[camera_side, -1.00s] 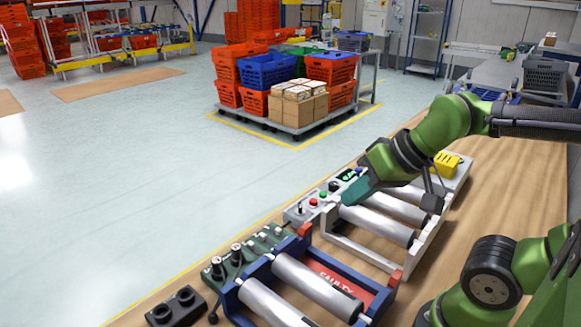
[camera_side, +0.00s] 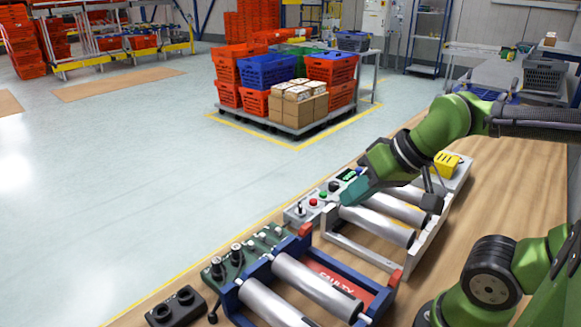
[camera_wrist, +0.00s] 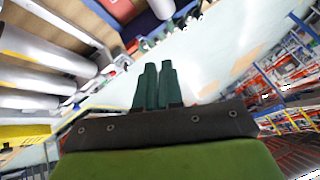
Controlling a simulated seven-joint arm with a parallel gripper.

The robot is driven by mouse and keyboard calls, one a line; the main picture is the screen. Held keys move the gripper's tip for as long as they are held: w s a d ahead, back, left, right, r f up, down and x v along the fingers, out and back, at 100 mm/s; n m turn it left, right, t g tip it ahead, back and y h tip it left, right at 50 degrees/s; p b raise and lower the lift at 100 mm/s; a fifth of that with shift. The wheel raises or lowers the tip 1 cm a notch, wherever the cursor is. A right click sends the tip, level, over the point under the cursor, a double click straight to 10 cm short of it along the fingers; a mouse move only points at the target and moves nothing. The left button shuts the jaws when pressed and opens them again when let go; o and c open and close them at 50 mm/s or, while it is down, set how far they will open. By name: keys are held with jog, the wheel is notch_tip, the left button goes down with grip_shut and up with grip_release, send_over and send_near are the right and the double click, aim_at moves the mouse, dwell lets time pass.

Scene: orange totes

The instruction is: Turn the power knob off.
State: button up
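A grey control panel (camera_side: 291,216) stands at the left end of the white-framed roller conveyor in the side view. It carries a small upright switch (camera_side: 300,210), a red button (camera_side: 313,202), a green button (camera_side: 323,195), a black round knob (camera_side: 334,186) and a dark display. I cannot read which control is labelled power. My gripper (camera_side: 346,202) points down just right of the buttons and knob, over the panel's edge near the rollers. Contact is not clear. In the wrist view its two dark green fingers (camera_wrist: 158,85) lie side by side, almost together, with nothing visible between them.
A blue-framed conveyor (camera_side: 243,315) marked FAULTY and a green board (camera_side: 235,262) with black knobs stand nearer the camera. A black two-socket block (camera_side: 176,306) lies at the front. A yellow item (camera_side: 447,162) sits at the conveyor's far end.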

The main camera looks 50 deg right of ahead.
jog(key=shift+o, duration=1.2)
jog(key=shift+w+d+f, duration=0.1)
jog(key=shift+d+f, duration=0.05)
jog(key=shift+f, duration=0.25)
jog(key=shift+o, duration=1.3)
jog(key=w+d+m+g+h, duration=0.1)
jog(key=w+d+g, duration=0.2)
jog(key=w, duration=0.8)
jog(key=shift+w+d+f+m+g, duration=0.3)
jog(key=shift+d+f+m+g, duration=0.1)
jog(key=shift+d, duration=0.7)
jog(key=m+g+h, duration=0.1)
jog(key=m+g, duration=0.2)
send_over(300, 204)
jog(key=shift+f, duration=0.55)
notch_tip(300, 204, down, 16)
jog(key=shift+f, duration=0.2)
grip_shut()
